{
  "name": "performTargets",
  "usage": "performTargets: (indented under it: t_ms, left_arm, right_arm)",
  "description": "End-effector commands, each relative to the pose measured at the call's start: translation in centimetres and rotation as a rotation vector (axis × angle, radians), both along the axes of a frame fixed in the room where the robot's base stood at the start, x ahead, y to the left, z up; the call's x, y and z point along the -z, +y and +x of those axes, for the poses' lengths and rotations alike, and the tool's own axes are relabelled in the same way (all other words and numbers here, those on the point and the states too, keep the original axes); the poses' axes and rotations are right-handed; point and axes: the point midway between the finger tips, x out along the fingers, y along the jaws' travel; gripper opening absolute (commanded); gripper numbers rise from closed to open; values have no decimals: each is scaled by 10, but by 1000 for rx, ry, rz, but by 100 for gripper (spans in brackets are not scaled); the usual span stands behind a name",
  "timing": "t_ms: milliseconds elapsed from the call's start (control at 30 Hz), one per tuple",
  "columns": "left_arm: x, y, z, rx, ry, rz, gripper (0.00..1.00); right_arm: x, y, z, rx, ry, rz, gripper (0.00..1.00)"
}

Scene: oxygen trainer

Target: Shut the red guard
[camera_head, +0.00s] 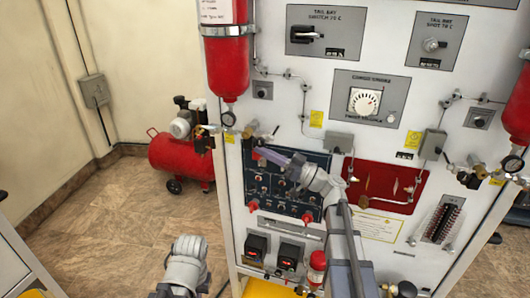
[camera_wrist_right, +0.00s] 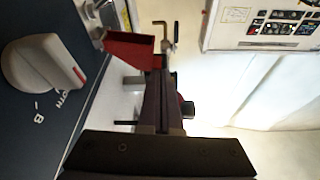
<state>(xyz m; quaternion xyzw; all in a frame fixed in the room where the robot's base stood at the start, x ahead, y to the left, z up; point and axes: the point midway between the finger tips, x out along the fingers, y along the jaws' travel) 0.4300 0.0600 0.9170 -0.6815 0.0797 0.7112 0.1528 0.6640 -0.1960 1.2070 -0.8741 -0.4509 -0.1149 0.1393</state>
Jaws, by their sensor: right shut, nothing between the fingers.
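The red guard (camera_wrist_right: 130,50) stands out from a dark blue switch panel in the right wrist view, raised off the panel face. In the head view the dark blue panel (camera_head: 283,187) is on the white trainer wall, and my right gripper (camera_head: 259,151) lies across its upper part, pointing left. My right gripper (camera_wrist_right: 158,72) is shut and empty. In the wrist view its tips are close beside the guard's right end; I cannot tell whether they touch it. Part of the panel is hidden behind my right arm. Only grey links of my left arm show at the bottom of the head view.
A pale knob (camera_wrist_right: 44,64) sticks out of the panel near the guard. A red cylinder (camera_head: 228,62) with a gauge hangs above left of the panel. A red compressor (camera_head: 180,155) stands on the floor. The floor left of the trainer is open.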

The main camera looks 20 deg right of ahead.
Motion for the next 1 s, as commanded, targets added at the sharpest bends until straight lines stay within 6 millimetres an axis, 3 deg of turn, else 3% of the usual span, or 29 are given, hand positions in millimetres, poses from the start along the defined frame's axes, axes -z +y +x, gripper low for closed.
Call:
performTargets:
  t_ms: [567, 1000]
  left_arm:
    - [35, 0, 0, 0, 0, 0, 0]
    - [54, 0, 0, 0, 0, 0, 0]
  right_arm:
    - [39, 7, -10, -1, -425, -285, 0]
    - [58, 7, -11, 0, -425, -288, 0]
